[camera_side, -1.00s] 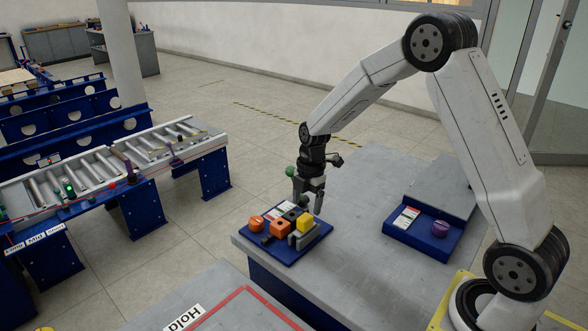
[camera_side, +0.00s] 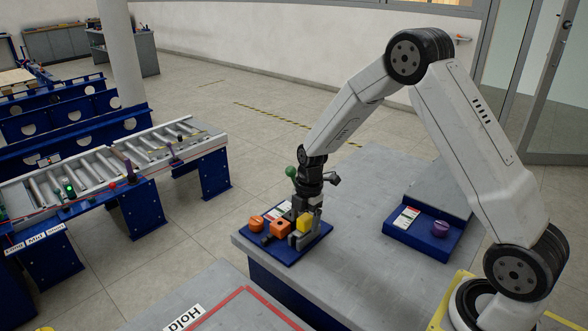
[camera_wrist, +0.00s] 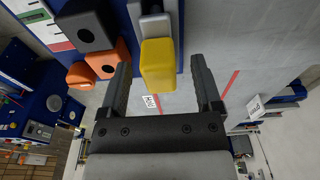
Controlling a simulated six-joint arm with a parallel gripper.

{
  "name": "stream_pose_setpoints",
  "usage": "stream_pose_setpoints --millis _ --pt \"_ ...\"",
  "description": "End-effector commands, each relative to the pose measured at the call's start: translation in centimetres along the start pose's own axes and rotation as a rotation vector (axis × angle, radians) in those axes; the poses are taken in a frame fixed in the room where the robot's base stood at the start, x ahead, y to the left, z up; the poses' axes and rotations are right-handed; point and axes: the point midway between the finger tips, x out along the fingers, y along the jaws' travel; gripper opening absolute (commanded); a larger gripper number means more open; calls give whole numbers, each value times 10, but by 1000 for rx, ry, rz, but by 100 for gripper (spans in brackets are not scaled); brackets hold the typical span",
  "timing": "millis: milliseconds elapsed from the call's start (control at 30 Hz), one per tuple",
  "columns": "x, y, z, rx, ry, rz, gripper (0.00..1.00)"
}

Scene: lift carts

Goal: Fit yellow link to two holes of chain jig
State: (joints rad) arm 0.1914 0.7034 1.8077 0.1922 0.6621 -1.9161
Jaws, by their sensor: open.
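The yellow link (camera_side: 304,223) is a small yellow block at the right end of a blue board, beside grey upright pieces (camera_side: 297,241). In the wrist view the yellow link (camera_wrist: 158,66) lies between the lines of my two fingers, nearer the left one, with gaps on both sides. My gripper (camera_side: 307,203) is open, pointing down right over the yellow link; its fingertips (camera_wrist: 160,64) are close to it. I cannot tell for sure which fixture is the chain jig, and no holes for the link show clearly.
The blue board (camera_side: 286,262) also carries an orange round piece (camera_side: 256,224), an orange block (camera_side: 279,228) and a black block (camera_wrist: 84,31). A second blue fixture (camera_side: 413,239) with a purple piece (camera_side: 440,228) stands to the right. The grey table (camera_side: 352,254) between is clear.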

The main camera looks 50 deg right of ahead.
Motion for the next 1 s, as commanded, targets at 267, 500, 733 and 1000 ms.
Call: stream_pose_setpoints --millis 267,500,733,1000 --pt "0 0 0 0 0 0 82" --pt "0 0 0 0 0 0 9" --pt "0 0 0 0 0 0 0" --pt "-4 0 0 0 0 0 0"
